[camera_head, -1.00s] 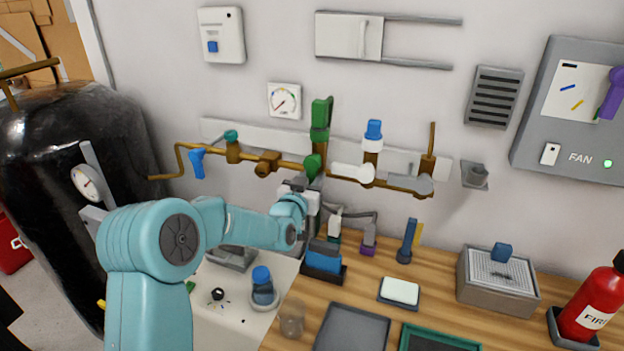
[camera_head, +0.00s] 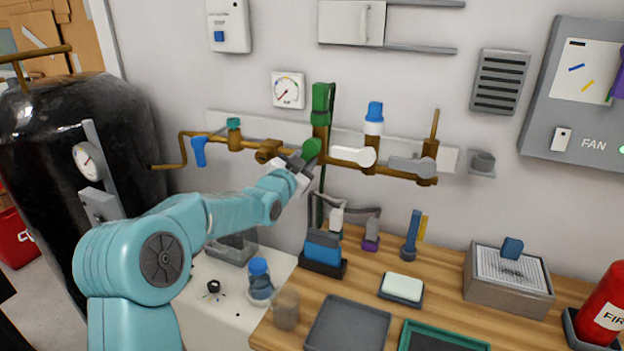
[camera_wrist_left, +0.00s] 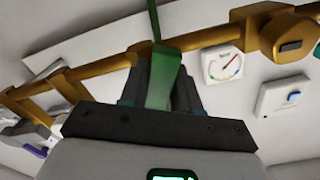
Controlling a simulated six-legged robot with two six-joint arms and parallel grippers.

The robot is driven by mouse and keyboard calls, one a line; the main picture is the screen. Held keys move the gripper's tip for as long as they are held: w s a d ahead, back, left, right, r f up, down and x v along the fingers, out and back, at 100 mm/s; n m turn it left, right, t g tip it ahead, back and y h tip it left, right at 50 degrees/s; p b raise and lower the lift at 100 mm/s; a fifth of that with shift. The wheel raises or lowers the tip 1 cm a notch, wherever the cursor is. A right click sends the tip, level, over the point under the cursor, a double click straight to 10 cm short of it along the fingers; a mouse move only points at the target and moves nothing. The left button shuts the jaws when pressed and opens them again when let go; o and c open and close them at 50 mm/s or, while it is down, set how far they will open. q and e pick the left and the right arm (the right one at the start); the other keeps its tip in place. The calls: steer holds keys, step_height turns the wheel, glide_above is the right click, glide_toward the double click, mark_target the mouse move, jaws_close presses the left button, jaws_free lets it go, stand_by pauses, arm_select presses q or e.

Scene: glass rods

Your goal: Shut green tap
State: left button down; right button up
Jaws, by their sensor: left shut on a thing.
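The green tap (camera_head: 312,147) sits on the brass pipe on the wall, below a green-topped fitting (camera_head: 322,100). My left gripper (camera_head: 297,164) reaches it from the lower left and is shut on its handle. In the left wrist view the green handle (camera_wrist_left: 165,75) stands between my two dark fingers, which touch it on both sides. The handle's lower end is hidden by the gripper. My right gripper is not in view.
On the same pipe are a blue tap (camera_head: 199,152), a white tap (camera_head: 352,155) and a grey tap (camera_head: 408,166). A gauge (camera_head: 288,90) hangs above. Below, the wooden bench (camera_head: 445,290) holds a blue block stand, trays and a grey box.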

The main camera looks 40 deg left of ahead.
arm_select(q)
steer(key=m+b, duration=0.2)
steer(key=a+m+b, duration=0.1)
steer(key=shift+s+r+m, duration=0.1)
steer(key=shift+r+m, duration=0.2)
steer(key=shift+m, duration=0.1)
steer(key=m+b, duration=0.1)
steer(key=a+r+m+b, duration=0.1)
steer(key=m, duration=0.1)
steer(key=shift+s+r+m, duration=0.1)
steer(key=shift+r+m, duration=0.15)
steer(key=shift+m, duration=0.05)
steer(key=m, duration=0.1)
steer(key=r+m, duration=0.1)
steer(key=m, duration=0.1)
steer(key=shift+a+r, duration=0.15)
steer(key=shift+r+m, duration=0.4)
steer(key=shift+m, duration=0.7)
steer(key=shift+s, duration=0.1)
steer(key=c, duration=0.9)
jaws_free()
steer(key=shift+b, duration=0.3)
